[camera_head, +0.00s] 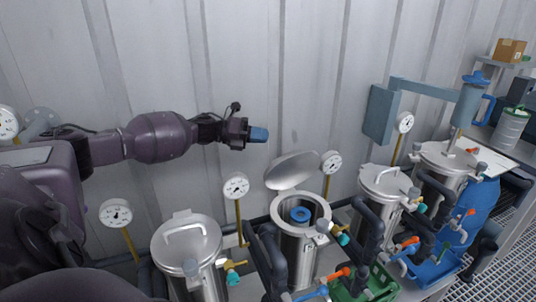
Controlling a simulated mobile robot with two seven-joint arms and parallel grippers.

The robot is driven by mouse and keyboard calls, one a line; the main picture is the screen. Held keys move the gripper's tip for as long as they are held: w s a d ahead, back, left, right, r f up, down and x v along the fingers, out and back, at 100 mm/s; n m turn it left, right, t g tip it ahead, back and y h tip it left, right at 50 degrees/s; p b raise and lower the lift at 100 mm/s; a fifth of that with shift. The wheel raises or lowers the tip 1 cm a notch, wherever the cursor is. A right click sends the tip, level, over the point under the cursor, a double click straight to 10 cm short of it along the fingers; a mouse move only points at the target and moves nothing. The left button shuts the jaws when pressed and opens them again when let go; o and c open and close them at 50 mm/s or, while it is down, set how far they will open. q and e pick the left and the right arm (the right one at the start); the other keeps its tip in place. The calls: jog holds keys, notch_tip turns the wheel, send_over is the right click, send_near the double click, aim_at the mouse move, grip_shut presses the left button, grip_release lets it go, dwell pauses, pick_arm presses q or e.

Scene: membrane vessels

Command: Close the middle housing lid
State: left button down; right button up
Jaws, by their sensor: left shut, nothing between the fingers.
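The middle housing (297,245) is a steel cylinder with its top open, and a blue round part (299,214) shows inside it. Its lid (292,170) is a round steel disc, raised and tilted up behind the opening. My left gripper (262,135) has blue fingertips, is shut and empty, and is up in front of the wall. It is above and a little left of the raised lid, apart from it. My right gripper is not in view.
A closed housing (186,245) stands to the left, and other closed housings (388,182) stand to the right. Pressure gauges (236,186) on thin posts rise between them. Dark pipes and a green crate (362,288) are in front. The corrugated wall (310,70) is close behind.

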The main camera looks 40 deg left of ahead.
pick_arm(q)
jog(key=w+d+r+n+t+b, duration=0.25)
jog(key=w+r+t+b, duration=0.3)
jog(key=w+r, duration=0.95)
jog(key=w+a+r+n+t+y+b, duration=0.3)
jog(key=w+a+r+n+y, duration=0.4)
jog(key=n+y, duration=0.75)
notch_tip(320, 180, down, 12)
jog(key=s+a+n+g+b, duration=0.2)
jog(key=a+n+g, duration=0.1)
jog(key=n+g, duration=0.8)
jog(key=s+d+f+n+g+h, duration=0.1)
jog(key=s+d+f+g+h, duration=0.15)
jog(key=s+g, duration=0.35)
jog(key=s+d+f+g+h, duration=0.2)
jog(key=s+g+h, duration=0.15)
jog(key=s, duration=0.45)
jog(key=s+d+r+b+x, duration=0.1)
jog(key=d+b+x, duration=0.1)
jog(key=x, duration=1)
jog(key=shift+s+f+g+y+b, duration=0.15)
jog(key=shift+s+g+y+b, duration=0.3)
jog(key=shift+b, duration=0.35)
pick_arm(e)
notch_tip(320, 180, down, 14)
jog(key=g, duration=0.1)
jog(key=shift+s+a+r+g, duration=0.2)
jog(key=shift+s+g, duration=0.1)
